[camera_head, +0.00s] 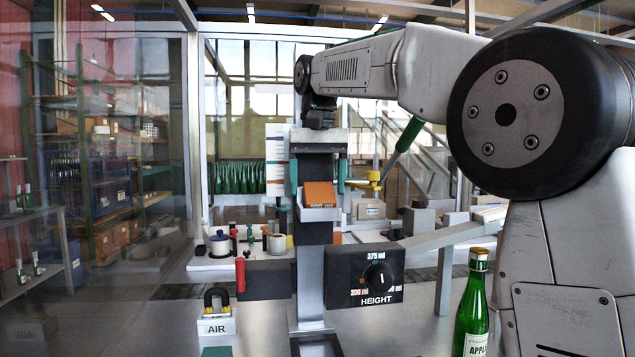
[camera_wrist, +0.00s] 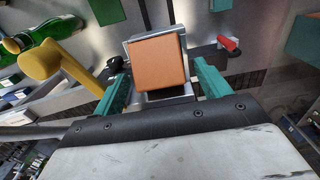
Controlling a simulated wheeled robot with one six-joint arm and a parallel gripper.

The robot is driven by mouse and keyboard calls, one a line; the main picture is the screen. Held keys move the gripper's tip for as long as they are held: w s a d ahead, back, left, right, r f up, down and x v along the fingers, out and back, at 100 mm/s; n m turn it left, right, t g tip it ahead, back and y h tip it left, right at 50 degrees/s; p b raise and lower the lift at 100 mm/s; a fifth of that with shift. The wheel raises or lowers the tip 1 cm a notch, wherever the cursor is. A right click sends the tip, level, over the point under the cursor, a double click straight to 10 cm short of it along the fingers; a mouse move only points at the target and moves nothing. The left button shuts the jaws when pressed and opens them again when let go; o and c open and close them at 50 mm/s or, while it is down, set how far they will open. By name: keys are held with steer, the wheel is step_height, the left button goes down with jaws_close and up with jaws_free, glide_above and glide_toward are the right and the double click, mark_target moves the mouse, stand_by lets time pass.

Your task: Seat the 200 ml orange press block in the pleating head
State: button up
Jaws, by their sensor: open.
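The orange press block (camera_head: 320,194), marked 200 ml, sits at the dark pleating head (camera_head: 314,232) on the upright column in the head view. Its front face looks tilted. In the wrist view the orange block (camera_wrist: 158,65) lies in a grey metal holder (camera_wrist: 128,48) whose edges show around it. I cannot tell whether it is fully down. My gripper (camera_head: 318,180) is above it, with teal fingers on either side. In the wrist view my gripper (camera_wrist: 161,76) is open, with gaps between both fingers and the block.
A HEIGHT dial box (camera_head: 377,276) sticks out right of the column. A red-handled arm (camera_head: 241,273) and an AIR fitting (camera_head: 216,312) stand at left. A green bottle (camera_head: 471,312) stands at right. A yellow lever (camera_wrist: 42,62) lies left of my fingers in the wrist view.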

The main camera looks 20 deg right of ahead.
mark_target(318, 184)
steer(key=shift+o, duration=0.4)
step_height(318, 184, up, 7)
steer(key=shift+f, duration=0.1)
steer(key=s+a+r+t, duration=0.1)
steer(key=s+r+t, duration=0.1)
steer(key=s, duration=0.4)
steer(key=w+f+t, duration=0.1)
steer(key=w+f+t+h, duration=0.1)
steer(key=f, duration=0.1)
steer(key=shift+w+d+f, duration=0.1)
steer(key=shift+d+f, duration=0.05)
steer(key=shift+f, duration=0.1)
steer(key=x, duration=0.7)
steer(key=shift+f, duration=0.15)
steer(key=shift+t, duration=0.3)
steer(key=c, duration=1.2)
